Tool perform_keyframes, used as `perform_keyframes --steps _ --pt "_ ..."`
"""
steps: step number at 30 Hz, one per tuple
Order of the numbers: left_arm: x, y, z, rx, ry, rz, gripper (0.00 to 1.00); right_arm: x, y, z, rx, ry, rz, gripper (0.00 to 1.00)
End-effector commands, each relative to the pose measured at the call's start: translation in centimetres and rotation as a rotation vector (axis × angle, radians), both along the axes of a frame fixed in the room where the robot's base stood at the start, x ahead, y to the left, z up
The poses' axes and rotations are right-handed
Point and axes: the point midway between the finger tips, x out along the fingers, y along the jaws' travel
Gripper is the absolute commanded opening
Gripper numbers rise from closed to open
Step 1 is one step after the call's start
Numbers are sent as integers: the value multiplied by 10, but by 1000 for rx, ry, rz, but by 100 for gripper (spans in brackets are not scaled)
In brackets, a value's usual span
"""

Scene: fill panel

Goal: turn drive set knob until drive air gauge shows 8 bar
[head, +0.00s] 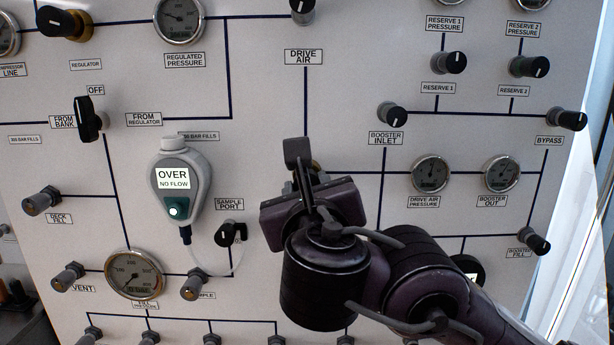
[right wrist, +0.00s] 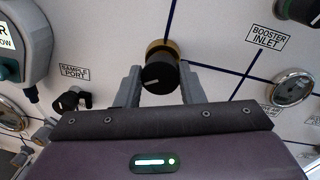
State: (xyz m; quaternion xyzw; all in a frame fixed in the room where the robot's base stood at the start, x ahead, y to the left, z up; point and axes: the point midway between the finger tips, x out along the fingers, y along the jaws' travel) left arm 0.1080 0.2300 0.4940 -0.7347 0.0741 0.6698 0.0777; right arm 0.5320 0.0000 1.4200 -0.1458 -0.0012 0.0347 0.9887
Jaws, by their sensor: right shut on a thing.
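The drive set knob (right wrist: 160,75) is black on a brass collar, with a pale pointer mark facing lower left in the right wrist view. Its own label is not visible. My right gripper (right wrist: 160,88) has its grey fingers on both sides of the knob and is shut on it. In the head view my right gripper (head: 306,168) hides most of the knob. The drive air pressure gauge (head: 430,173) is right of the gripper; its reading is too small to tell. It also shows in the right wrist view (right wrist: 293,89). My left gripper is out of view.
The booster inlet knob (head: 392,114) is above right of my gripper. The booster out gauge (head: 501,174) is right of the drive air gauge. A grey sensor reading "OVER NO FLOW" (head: 180,183) and the sample port knob (head: 231,233) are to the left.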

Motion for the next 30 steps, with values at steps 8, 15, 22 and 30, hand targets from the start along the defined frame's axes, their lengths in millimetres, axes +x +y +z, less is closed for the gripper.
perform_keyframes --steps 8,15,22,30 --pt "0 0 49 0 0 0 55 0 0 7 -280 2 -1 12" --pt "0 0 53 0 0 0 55 0 0 1 -356 0 1 12" --pt "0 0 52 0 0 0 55 0 0 1 -354 0 1 36" --pt "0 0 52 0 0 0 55 0 1 1 -353 0 1 56"
